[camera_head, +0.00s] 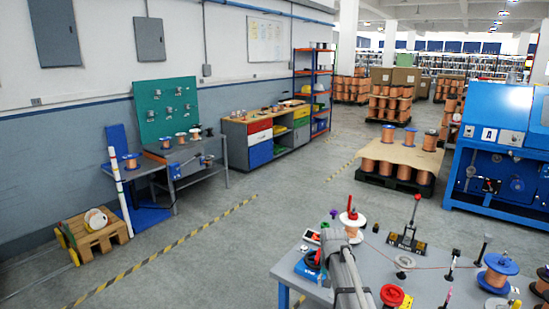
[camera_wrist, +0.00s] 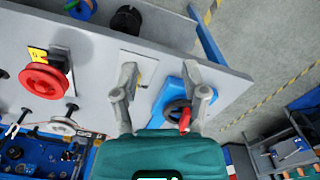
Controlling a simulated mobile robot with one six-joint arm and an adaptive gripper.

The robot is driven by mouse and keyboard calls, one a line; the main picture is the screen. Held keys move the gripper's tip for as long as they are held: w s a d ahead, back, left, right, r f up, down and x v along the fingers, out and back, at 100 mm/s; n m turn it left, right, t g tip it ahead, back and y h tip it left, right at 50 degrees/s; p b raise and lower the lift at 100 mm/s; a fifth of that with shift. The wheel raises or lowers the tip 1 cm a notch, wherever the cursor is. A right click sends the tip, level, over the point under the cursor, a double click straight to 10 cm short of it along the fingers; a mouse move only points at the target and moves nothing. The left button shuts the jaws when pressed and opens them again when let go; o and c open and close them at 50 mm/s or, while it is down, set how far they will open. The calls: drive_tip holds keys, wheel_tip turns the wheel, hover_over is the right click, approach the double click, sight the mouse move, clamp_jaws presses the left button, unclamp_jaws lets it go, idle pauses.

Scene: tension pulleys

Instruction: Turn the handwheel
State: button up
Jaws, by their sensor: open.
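A dark round wheel with a red handle (camera_wrist: 178,115) sits on a blue base (camera_wrist: 160,116) in the wrist view; I take it to be the handwheel. In the head view, the blue base (camera_head: 306,271) with red and black parts is at the near left corner of the grey table. My gripper (camera_wrist: 160,72) is open and empty, its two grey fingers spread over the table. The right finger overlaps the blue base; the wheel shows between the fingers, nearer the right one. I cannot tell the height gap or any contact.
The table (camera_head: 455,262) also bears a red wheel (camera_wrist: 47,82) with a yellow tag, a copper spool (camera_head: 497,272), a red-topped spool (camera_head: 352,219) and a black lever stand (camera_head: 408,240). Open floor lies left of the table. A blue machine (camera_head: 500,150) stands behind at right.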

drive_tip(key=s+f+n+b, duration=0.1)
drive_tip(key=s+n, duration=0.1)
drive_tip(key=s, duration=1.6)
drive_tip(key=shift+s+a+f+n, duration=0.25)
drive_tip(key=shift+s+a+n, duration=0.05)
drive_tip(key=shift+a+n, duration=0.15)
drive_tip(key=shift+w, duration=0.1)
